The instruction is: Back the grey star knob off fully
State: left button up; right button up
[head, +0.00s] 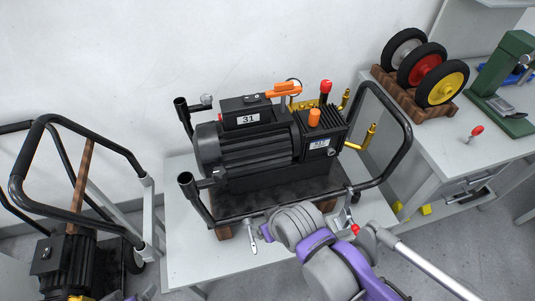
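A small grey knob (206,99) sits beside the top of the rear left black post of the washer unit. Another small grey fitting (220,173) is near the front left post. Both are too small to tell whether either is star-shaped. The washer unit (250,150) has a ribbed black motor, a label "31" and an orange lever on top. My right arm, grey and purple, reaches over the front right of the unit's table. Its gripper fingers do not show. Only a purple bit of my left arm shows at the bottom edge; its gripper is out of the picture.
The unit stands on a pale table (190,255). A black tubular handle (400,120) rises at its right. Another trolley (75,250) stands at the left. A bench at the right holds wheels on a wooden rack (405,97) and a green press (510,70).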

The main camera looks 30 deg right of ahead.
aim_at(206, 99)
jog(key=i+j, duration=0.1)
jog(key=j, duration=0.3)
jog(key=i+j, duration=0.1)
jog(key=j, duration=0.25)
jog(key=i+j, duration=0.1)
jog(key=j, duration=0.65)
jog(key=i+u, duration=0.05)
